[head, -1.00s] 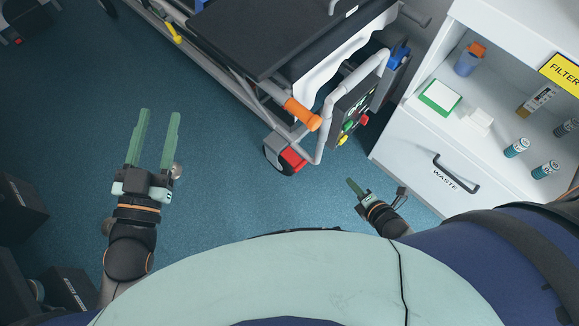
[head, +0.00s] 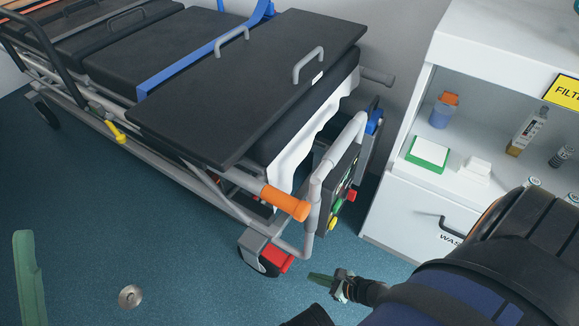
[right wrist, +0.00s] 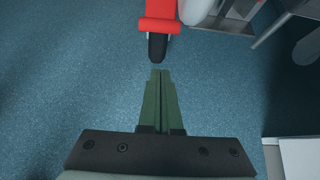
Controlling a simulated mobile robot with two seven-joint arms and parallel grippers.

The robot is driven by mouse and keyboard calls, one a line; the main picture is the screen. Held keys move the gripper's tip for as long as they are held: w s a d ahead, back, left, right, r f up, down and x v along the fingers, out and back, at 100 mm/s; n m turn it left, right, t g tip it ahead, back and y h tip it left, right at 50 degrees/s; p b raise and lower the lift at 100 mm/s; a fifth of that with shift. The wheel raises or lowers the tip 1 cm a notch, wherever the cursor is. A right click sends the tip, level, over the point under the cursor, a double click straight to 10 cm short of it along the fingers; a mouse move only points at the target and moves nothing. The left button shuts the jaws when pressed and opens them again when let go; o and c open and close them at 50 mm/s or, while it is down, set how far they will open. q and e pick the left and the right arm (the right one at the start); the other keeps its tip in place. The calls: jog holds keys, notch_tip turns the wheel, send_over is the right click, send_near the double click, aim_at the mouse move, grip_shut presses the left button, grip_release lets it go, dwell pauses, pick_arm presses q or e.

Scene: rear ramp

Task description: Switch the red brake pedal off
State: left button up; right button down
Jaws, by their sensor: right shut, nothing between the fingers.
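The red brake pedal (head: 278,260) sits at the caster wheel (head: 259,262) on the near corner of the stretcher. It also shows at the top of the right wrist view (right wrist: 159,22), above the dark tyre. My right gripper (head: 314,277) is low near the floor, just right of the pedal and apart from it. In the right wrist view its green fingers (right wrist: 160,76) are together and empty, pointing toward the wheel with a small gap. Of my left gripper, only one green finger (head: 27,275) shows at the lower left edge; its other finger is out of frame.
The stretcher (head: 245,90) has an orange handle (head: 287,204), a grey tube frame and a control panel (head: 340,190) above the wheel. A white cabinet (head: 400,215) with a waste drawer stands at the right. Blue floor is open at the left, with a round metal disc (head: 131,297).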

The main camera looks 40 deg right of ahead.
aim_at(277, 257)
jog(key=b+x, duration=0.6)
jog(key=x, duration=0.4)
pick_arm(q)
notch_tip(277, 257, down, 6)
jog(key=shift+w+d+f+m, duration=0.15)
jog(key=shift+d+m, duration=0.15)
jog(key=shift+d, duration=0.1)
pick_arm(e)
jog(key=shift+s+r, duration=0.1)
jog(key=shift+r, duration=1.9)
pick_arm(q)
jog(key=shift+p, duration=0.3)
